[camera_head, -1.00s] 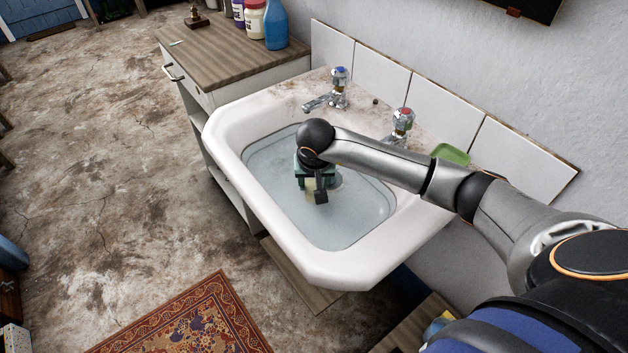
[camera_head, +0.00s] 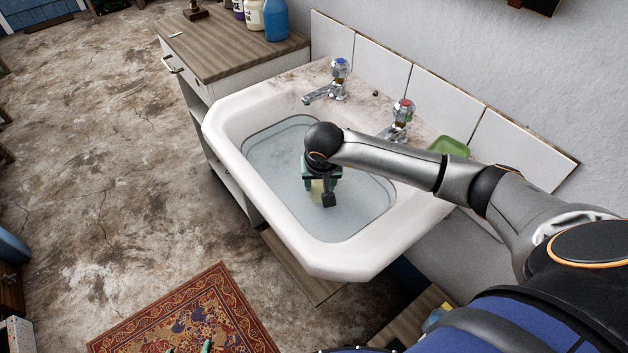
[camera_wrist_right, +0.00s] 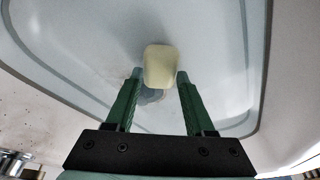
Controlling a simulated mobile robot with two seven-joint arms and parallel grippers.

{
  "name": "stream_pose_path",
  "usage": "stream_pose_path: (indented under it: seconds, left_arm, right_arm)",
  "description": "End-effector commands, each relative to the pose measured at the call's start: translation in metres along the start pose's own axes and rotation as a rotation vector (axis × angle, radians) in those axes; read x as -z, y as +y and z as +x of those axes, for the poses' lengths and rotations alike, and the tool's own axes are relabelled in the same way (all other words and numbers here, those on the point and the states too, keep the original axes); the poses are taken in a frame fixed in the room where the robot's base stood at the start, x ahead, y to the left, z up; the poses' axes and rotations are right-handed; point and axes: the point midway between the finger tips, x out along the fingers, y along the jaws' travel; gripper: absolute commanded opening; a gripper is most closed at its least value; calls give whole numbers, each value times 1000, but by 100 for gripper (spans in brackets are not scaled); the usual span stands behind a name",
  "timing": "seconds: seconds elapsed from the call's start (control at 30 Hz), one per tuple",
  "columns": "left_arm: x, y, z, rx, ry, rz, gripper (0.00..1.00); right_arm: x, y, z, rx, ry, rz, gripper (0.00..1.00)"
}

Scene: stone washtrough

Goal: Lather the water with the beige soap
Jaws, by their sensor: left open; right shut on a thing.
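The beige soap (camera_wrist_right: 160,62) is held between the green fingertips of my right gripper (camera_wrist_right: 159,77) in the right wrist view. In the head view my right gripper (camera_head: 323,196) points down inside the washtrough (camera_head: 232,160), over or in the water (camera_head: 272,165), and the soap (camera_head: 317,188) is partly hidden by it. I cannot tell how deep the soap sits in the water. The water looks pale and clear, with no plain foam. My left gripper (camera_head: 188,349) shows only its two green fingertips, apart and empty, at the bottom edge above the rug.
Two taps, one blue-topped (camera_head: 339,70) and one red-topped (camera_head: 402,112), stand on the back ledge. A green dish (camera_head: 449,146) sits right of them. A wooden-topped cabinet (camera_head: 225,45) with bottles adjoins the left side. A patterned rug (camera_head: 190,315) lies on the floor.

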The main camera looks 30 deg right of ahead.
Motion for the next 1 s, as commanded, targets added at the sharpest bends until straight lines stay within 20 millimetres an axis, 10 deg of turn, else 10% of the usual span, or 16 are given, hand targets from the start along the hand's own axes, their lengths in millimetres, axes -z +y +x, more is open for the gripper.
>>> stream_pose_path:
  seconds: [0.4,1.0]
  left_arm:
    - [-6,1,-2,-1,-11,-3,85]
    - [-32,-4,25,1,-6,-1,85]
  right_arm:
    - [-4,2,0,2,0,1,0]
    - [42,-31,14,2,-1,1,0]
